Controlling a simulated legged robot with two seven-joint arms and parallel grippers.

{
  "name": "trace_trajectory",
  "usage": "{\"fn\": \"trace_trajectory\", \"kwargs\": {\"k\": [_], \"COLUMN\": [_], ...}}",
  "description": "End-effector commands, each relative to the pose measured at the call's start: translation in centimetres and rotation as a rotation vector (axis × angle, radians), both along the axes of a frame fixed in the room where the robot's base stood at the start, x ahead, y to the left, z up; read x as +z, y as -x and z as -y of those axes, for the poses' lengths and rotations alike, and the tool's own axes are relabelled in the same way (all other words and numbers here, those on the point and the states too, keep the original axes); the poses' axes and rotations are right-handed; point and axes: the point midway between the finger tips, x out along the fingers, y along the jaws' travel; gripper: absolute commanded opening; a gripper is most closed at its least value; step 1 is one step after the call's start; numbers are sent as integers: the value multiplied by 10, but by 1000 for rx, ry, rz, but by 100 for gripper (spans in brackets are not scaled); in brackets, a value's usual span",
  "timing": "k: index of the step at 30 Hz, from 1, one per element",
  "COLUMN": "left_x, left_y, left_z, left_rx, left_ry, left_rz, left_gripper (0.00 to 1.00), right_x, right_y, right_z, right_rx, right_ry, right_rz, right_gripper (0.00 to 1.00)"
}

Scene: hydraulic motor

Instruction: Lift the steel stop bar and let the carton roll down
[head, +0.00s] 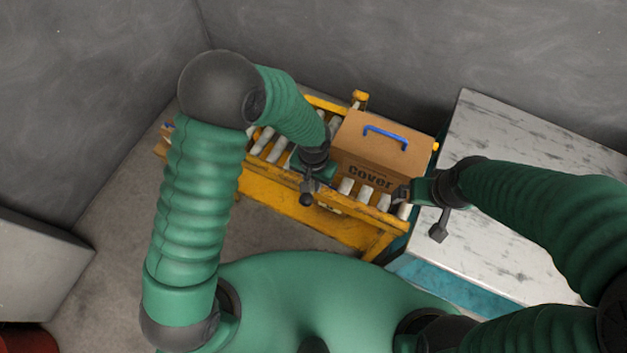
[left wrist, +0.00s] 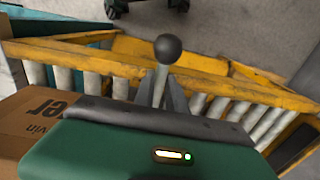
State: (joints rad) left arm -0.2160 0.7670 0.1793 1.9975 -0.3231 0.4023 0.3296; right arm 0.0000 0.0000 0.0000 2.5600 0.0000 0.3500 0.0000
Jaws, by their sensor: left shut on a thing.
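A brown carton (head: 372,150) with a blue handle and "Cover" printed on it sits on the roller conveyor (head: 352,232). Part of the carton (left wrist: 22,125) shows at the left of the left wrist view. My left gripper (head: 307,182) is at the conveyor's near rail, left of the carton. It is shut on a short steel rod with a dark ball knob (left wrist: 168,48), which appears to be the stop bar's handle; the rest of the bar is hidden. My right gripper (head: 402,193) is by the carton's near right corner; its jaws are too unclear to read.
A marble-topped table (head: 490,220) stands at the conveyor's right end. Behind my left arm, a brown thing with a blue part (head: 163,143) shows at the conveyor's left end. Grey walls rise behind. A grey block (head: 35,265) stands at far left.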

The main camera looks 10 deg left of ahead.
Motion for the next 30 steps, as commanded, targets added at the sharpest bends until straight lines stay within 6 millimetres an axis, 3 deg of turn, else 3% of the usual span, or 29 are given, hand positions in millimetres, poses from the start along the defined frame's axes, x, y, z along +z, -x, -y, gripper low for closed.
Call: {"fn": "trace_trajectory", "kwargs": {"k": [8,14,24,30], "left_x": [1,16,92,130], "left_y": [1,0,-16,-34], "left_z": [0,0,6,12], "left_rx": [0,-1,1,0], "left_ry": [-1,-11,-69,-115], "left_rz": [-4,-33,-222,-361], "left_gripper": [0,0,0,0], "right_x": [1,18,89,106], "right_y": [0,0,0,0], "right_z": [0,0,0,0], "right_rx": [0,0,0,0], "right_ry": [0,0,0,0], "right_rz": [0,0,0,0], "right_gripper": [100,100,100,100]}}
